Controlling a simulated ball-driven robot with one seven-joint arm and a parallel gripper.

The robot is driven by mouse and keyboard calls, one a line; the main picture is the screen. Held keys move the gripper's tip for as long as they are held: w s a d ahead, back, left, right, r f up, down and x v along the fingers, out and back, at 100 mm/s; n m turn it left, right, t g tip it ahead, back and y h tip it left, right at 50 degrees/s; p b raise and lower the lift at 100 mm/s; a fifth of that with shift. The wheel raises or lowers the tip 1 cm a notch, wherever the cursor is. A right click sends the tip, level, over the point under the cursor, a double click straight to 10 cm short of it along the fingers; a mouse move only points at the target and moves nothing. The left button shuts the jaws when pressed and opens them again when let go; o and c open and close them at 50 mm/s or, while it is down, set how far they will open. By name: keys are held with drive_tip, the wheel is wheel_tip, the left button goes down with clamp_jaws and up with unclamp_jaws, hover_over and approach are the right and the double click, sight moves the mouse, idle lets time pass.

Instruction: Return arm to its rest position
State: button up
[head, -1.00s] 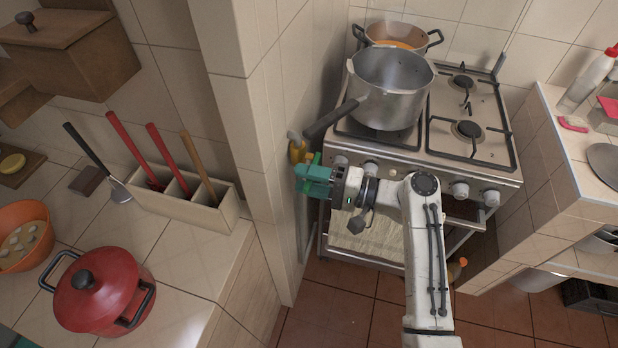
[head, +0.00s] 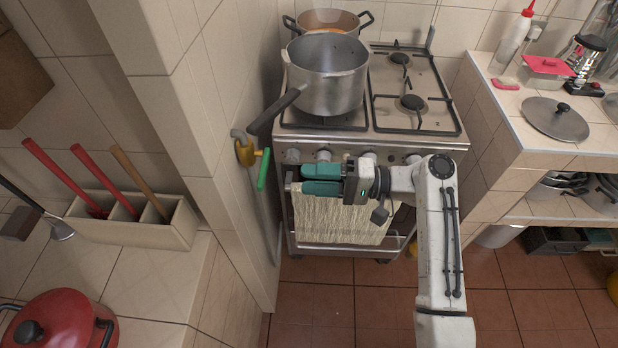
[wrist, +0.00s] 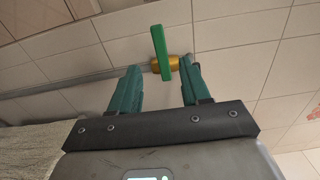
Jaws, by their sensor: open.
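My gripper (head: 305,179) is in front of the stove, with its two green fingers pointing left toward the tiled wall. In the wrist view the fingers (wrist: 158,88) stand apart with nothing between them. A brass gas valve (head: 245,152) with a green lever handle (head: 263,170) is on the wall to the left of the fingertips. The lever hangs down at a slight slant in the head view. The valve (wrist: 167,63) and lever (wrist: 160,52) also show beyond the fingertips in the wrist view, apart from them.
The stove (head: 415,85) holds a large grey pot (head: 327,90), its handle jutting left above the valve, and an orange-brown pot (head: 327,20) behind. A towel (head: 335,220) hangs on the oven door below my gripper. Tiled floor (head: 320,310) is open in front of the stove.

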idle(0.3)
drive_tip(key=s+d+f+t+h, duration=0.1)
drive_tip(key=s+d+f+h, duration=0.45)
drive_tip(key=s+f, duration=0.3)
drive_tip(key=s+d+f+h, duration=0.5)
drive_tip(key=s+d+f, duration=0.2)
drive_tip(key=f, duration=0.2)
drive_tip(key=s+d+r+h, duration=0.1)
drive_tip(key=s+d+h, duration=0.6)
drive_tip(key=s+d, duration=0.7)
drive_tip(key=shift+s+d+r+g+h, duration=0.25)
drive_tip(key=shift+s+r+g+h, duration=0.1)
drive_tip(key=shift+s, duration=0.85)
